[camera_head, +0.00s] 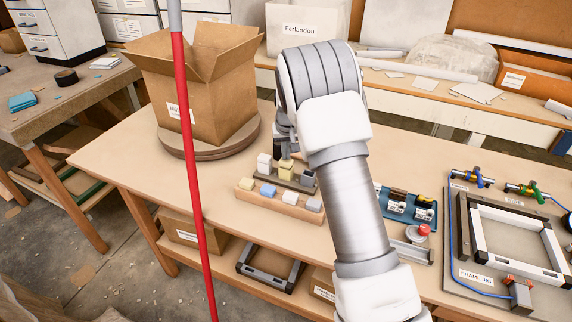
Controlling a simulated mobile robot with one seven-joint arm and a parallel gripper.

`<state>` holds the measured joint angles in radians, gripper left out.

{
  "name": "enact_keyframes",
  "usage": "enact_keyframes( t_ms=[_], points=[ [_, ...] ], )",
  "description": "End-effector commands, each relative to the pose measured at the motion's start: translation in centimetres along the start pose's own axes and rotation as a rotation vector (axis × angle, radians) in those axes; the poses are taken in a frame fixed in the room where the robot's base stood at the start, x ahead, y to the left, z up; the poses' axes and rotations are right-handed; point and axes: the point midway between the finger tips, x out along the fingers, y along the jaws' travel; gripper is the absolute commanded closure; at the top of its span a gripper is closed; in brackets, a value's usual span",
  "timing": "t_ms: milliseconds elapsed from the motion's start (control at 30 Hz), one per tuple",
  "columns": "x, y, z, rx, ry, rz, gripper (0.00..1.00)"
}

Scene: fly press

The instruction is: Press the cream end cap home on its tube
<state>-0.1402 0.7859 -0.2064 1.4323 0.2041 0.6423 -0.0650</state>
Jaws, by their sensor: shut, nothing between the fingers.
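A cream end cap (286,165) sits in the back row, on a dark rail (262,179) on the table, between a white piece (264,162) and a pale piece at right. My gripper (287,155) is directly above the cream cap, pointing down, with its fingers shut and empty. Whether the fingertips touch the cap cannot be told. The tube under the cap and any gap between them are too small to make out. The arm hides part of the rail's right side.
A wooden block (272,205) with several small coloured pieces stands just in front. An open cardboard box (196,92) sits on a round turntable behind left. A red pole (189,165) crosses the view at left. A blue tray (399,209) and a frame jig (470,262) are at right.

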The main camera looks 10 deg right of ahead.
Motion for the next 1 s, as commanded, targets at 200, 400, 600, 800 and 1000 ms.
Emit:
enact_keyframes(
  t_ms=[200,400,600,800,1000],
  points=[
    [0.8,0.0,0.3,0.0,-0.001,0.0,1.0],
    [0.8,0.0,0.3,0.0,-0.002,0.0,1.0],
    [0.9,0.0,0.4,0.0,-0.003,0.0,1.0],
    [1.4,0.0,0.5,0.0,-0.004,0.0,1.0],
    [1.3,0.0,0.5,0.0,-0.005,0.0,1.0]
  ],
)
